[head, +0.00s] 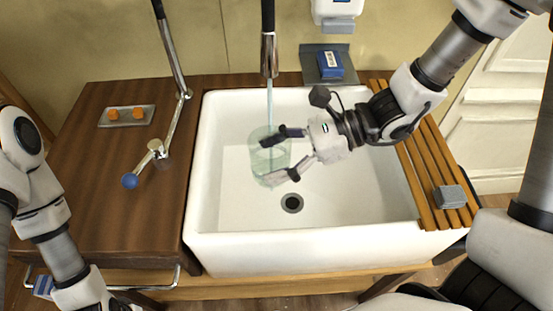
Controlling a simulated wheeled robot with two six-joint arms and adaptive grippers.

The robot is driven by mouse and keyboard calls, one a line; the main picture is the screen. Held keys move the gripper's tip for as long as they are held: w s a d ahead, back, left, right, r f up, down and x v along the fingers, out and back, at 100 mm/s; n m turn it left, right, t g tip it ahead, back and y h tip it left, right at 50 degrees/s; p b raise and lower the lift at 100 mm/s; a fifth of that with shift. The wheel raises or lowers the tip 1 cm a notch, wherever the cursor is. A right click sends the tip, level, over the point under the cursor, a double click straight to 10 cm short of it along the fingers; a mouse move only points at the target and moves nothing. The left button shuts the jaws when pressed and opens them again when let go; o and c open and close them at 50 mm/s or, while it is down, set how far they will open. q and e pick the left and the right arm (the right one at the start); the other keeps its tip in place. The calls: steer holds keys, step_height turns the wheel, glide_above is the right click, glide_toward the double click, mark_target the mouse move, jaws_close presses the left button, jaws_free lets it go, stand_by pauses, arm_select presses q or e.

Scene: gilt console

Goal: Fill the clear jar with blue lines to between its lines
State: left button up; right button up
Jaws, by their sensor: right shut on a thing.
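The clear jar (259,160) is in the white sink, upright or nearly so, under the faucet (269,52). A thin stream of water (269,105) runs from the faucet down into it. My right gripper (284,155) is shut on the jar from its right side, one finger at the upper rim and one lower down. Its lines and the water level are too small to tell. A lever with a blue knob (130,181) stands on the wooden counter left of the sink. My left arm is at the left edge, and its gripper is out of clear view.
The white sink (320,245) has a drain (292,203) below the jar. A slatted wooden rack (417,178) with a grey block (449,196) lies at the right. A tray with orange pieces (126,115) is on the counter. A blue box (331,65) sits behind the sink.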

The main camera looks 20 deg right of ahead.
steer(key=shift+d+r, duration=0.1)
steer(key=shift+r, duration=0.05)
steer(key=shift+w+d, duration=0.15)
steer(key=shift+w, duration=0.05)
steer(key=w+d+f+p, duration=0.1)
steer(key=w+d+p, duration=0.1)
steer(key=w, duration=0.5)
steer(key=shift+w+f, duration=0.25)
steer(key=shift+f, duration=0.1)
steer(key=shift+w+d, duration=0.1)
steer(key=w+d+p, duration=0.1)
steer(key=w+d, duration=0.1)
steer(key=w, duration=0.5)
steer(key=shift+d, duration=0.15)
stand_by(5.7)
